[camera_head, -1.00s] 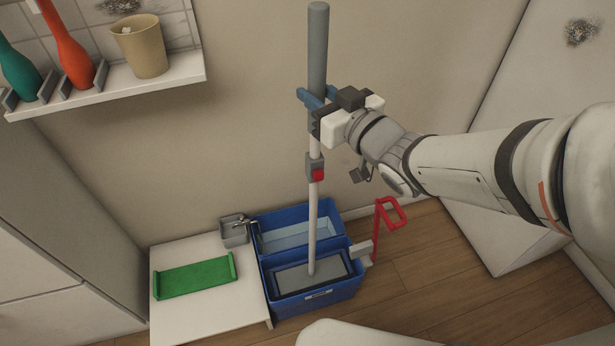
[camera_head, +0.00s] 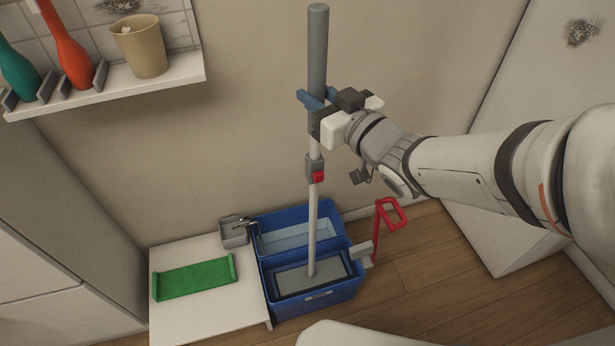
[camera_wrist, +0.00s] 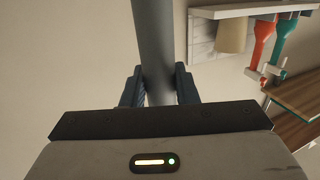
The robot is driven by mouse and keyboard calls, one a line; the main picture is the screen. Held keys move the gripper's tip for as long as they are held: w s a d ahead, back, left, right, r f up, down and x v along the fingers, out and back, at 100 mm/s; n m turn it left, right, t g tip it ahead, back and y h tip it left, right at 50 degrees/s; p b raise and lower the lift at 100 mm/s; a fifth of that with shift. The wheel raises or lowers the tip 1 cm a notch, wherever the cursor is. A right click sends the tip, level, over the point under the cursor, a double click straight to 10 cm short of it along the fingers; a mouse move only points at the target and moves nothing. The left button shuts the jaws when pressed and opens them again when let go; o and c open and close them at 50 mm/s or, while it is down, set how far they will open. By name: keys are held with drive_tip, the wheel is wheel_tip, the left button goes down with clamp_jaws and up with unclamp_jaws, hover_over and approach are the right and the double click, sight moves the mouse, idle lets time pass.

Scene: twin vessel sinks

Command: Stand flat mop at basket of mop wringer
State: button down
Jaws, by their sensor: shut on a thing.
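The flat mop (camera_head: 313,220) stands nearly upright, with a grey grip at the top, a pale pole and a red button on a grey collar. Its lower end meets a dark-rimmed grey rectangle (camera_head: 300,282) inside the front part of the blue mop wringer bucket (camera_head: 318,303). I cannot tell mop head from basket there. My gripper (camera_head: 314,108) is shut around the grey grip's lower part. In the wrist view the gripper's fingers (camera_wrist: 158,88) flank the grey handle (camera_wrist: 153,35).
A red lever (camera_head: 385,222) rises at the bucket's right. A low white table (camera_head: 205,312) with a green tray (camera_head: 194,279) stands to its left. Wooden floor (camera_head: 440,270) is clear at right.

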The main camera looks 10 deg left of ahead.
drive_tip(key=shift+f+b, duration=0.5)
drive_tip(key=c, duration=1.4)
unclamp_jaws()
drive_tip(key=o, duration=0.3)
drive_tip(key=shift+o, duration=0.2)
drive_tip(key=shift+f, duration=0.1)
